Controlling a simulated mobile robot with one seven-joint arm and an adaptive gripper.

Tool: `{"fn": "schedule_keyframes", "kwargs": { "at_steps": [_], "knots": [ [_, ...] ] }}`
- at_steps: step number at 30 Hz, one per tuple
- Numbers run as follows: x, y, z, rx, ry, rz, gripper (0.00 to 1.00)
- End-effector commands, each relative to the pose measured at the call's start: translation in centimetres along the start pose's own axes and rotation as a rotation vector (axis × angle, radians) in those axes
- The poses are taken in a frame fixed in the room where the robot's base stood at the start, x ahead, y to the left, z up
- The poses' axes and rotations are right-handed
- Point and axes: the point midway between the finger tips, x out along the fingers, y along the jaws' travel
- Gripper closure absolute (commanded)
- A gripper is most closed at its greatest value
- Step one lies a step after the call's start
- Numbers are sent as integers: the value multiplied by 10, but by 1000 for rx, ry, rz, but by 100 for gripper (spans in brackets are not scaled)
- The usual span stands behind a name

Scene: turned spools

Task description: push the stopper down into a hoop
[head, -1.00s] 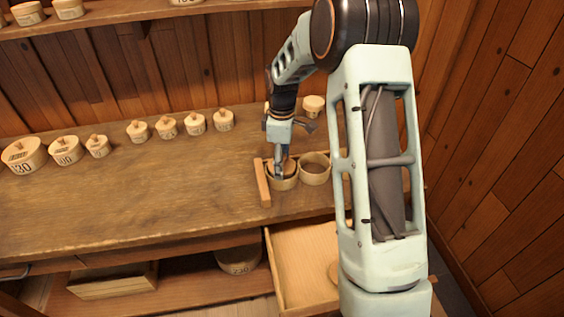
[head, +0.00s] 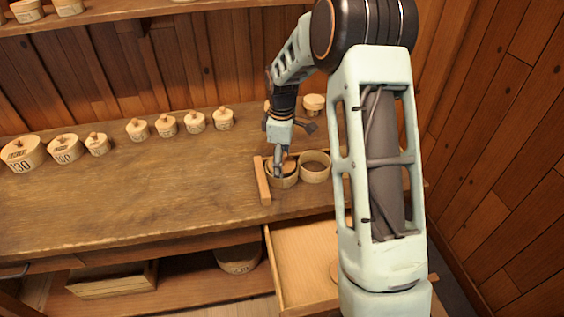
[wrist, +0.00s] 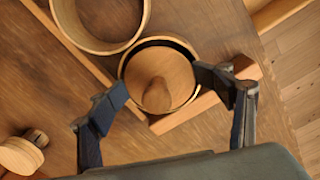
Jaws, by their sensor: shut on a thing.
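The stopper (wrist: 165,72), a round wooden disc with a knob, sits at the mouth of a hoop (wrist: 149,42) in the wrist view. A dark gap shows along the hoop's far side, so the stopper looks off-centre or tilted. In the head view the stopper (head: 289,164) shows at the rim of the left hoop (head: 287,183), partly hidden by a finger. My gripper (wrist: 160,83) has its fingers on opposite sides of the stopper and is shut on it. It also shows in the head view (head: 279,173). How deep the stopper sits cannot be told.
A second, open hoop (head: 316,176) stands right beside the first. A wooden strip (head: 262,182) lies left of them. Another lidded piece (head: 314,103) stands behind, and several knobbed pots line the back left. An open drawer (head: 300,265) juts out below. The bench's middle left is clear.

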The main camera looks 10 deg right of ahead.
Motion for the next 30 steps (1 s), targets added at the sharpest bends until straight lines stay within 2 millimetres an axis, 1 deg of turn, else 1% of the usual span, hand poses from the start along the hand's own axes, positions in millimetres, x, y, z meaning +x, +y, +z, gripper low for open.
{"fn": "schedule_keyframes", "kwargs": {
  "at_steps": [1, 2, 3, 8, 9, 15, 16, 17, 30],
  "knots": [
    [15, -6, 5, 2, -10, -19, 83],
    [15, -6, 5, 2, -10, -19, 83],
    [15, -6, 5, 2, -10, -19, 26],
    [14, -6, 5, 2, -10, -21, 8],
    [13, -6, 5, 2, -10, -20, 5],
    [10, -5, 3, 1, -8, -17, 5],
    [10, -5, 3, 1, -8, -18, 1],
    [10, -5, 3, 0, -7, -17, 0],
    [8, -5, 2, 0, -6, -15, 0]
  ]
}}
